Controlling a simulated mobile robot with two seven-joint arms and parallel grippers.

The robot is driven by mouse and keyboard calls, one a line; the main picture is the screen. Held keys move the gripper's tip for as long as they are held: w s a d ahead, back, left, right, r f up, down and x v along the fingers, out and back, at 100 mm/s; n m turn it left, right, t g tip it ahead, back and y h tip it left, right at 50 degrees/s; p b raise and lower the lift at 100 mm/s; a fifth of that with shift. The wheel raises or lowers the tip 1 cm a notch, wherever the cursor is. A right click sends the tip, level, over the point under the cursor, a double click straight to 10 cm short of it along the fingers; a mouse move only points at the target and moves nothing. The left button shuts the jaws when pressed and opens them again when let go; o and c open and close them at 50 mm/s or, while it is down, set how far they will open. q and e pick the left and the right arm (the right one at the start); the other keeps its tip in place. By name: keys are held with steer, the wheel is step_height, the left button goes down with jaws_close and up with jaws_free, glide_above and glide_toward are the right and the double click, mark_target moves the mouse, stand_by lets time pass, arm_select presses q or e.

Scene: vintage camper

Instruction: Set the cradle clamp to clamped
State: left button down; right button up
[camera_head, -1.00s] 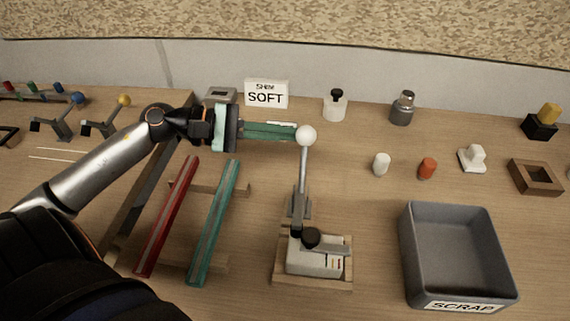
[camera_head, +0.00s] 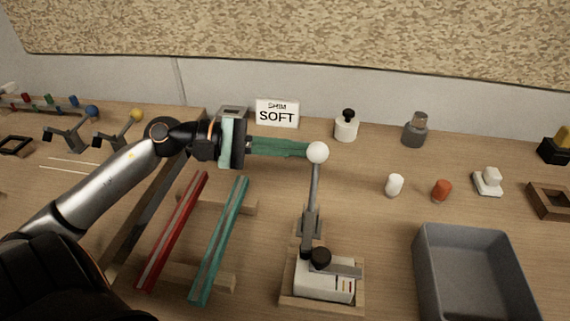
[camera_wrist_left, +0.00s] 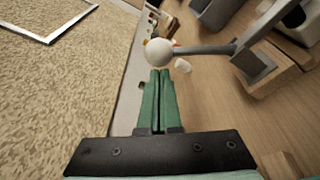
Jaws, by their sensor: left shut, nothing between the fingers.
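The cradle clamp (camera_head: 311,222) has a grey lever standing up, topped by a white ball knob (camera_head: 317,152). Its lower end is at a wooden cradle (camera_head: 287,291) that holds a white block with a black knob (camera_head: 320,258). My left gripper (camera_head: 306,150) has green fingers that are shut and empty, with their tips at the left side of the ball knob. In the left wrist view the fingertips (camera_wrist_left: 160,73) lie just below the white ball (camera_wrist_left: 158,52); I cannot tell whether they touch. My right gripper is not in view.
A red bar (camera_head: 172,232) and a teal bar (camera_head: 219,241) lie on wooden supports at left. A grey bin (camera_head: 425,274) stands at right. White (camera_head: 395,185) and orange (camera_head: 441,190) pieces stand at right.

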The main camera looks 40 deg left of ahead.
arm_select(q)
steer(key=b+v, duration=0.1)
steer(key=v, duration=0.6)
steer(key=shift+a, duration=0.2)
steer(key=shift+s, duration=0.1)
stand_by(0.4)
